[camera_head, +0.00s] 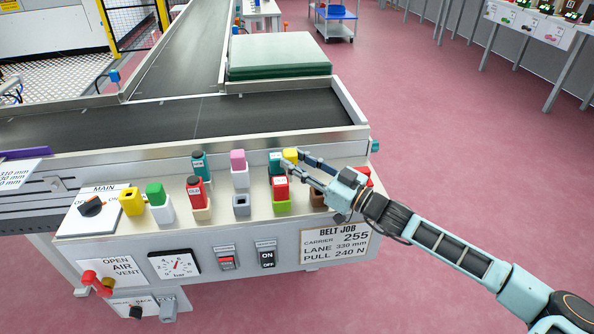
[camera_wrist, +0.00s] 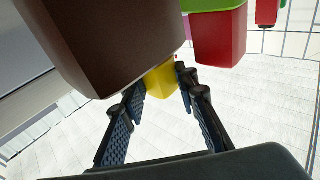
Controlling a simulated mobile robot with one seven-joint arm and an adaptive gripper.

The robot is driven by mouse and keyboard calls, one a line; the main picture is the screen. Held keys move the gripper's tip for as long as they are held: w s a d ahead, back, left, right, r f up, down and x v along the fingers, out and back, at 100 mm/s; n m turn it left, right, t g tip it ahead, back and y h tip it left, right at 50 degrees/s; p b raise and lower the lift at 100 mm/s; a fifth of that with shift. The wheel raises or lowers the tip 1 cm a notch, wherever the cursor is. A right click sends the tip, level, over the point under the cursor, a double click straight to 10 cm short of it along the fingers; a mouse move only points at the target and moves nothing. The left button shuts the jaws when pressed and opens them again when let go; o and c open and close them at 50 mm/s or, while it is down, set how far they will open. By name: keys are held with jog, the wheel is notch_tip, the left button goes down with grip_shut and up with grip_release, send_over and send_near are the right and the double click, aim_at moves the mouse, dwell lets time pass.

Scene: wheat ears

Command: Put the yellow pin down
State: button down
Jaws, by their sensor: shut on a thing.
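The yellow pin (camera_head: 290,155) is a small yellow block near the right end of the grey panel, beside a teal block (camera_head: 275,160). My gripper (camera_head: 293,161) reaches in from the right with its two fingers shut on it. In the wrist view, the yellow pin (camera_wrist: 160,79) shows between the fingertips of my gripper (camera_wrist: 163,88). Its lower end is hidden in the head view, so I cannot tell whether it touches a holder or hangs above the panel.
A red pin (camera_head: 280,188) in a lime holder and a brown holder (camera_head: 318,199) stand close in front of my fingers. The brown holder (camera_wrist: 110,45) looms large in the wrist view. An empty grey holder (camera_head: 241,206) and a yellow holder (camera_head: 131,202) stand farther left.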

jog(key=shift+d+f, duration=0.1)
jog(key=shift+f, duration=0.8)
jog(key=shift+f+b, duration=0.2)
jog(key=shift+b, duration=0.1)
jog(key=c, duration=1.8)
grip_release()
jog(key=shift+r, duration=0.3)
jog(key=p+v, duration=0.2)
jog(key=v, duration=1)
jog(key=shift+f, duration=0.2)
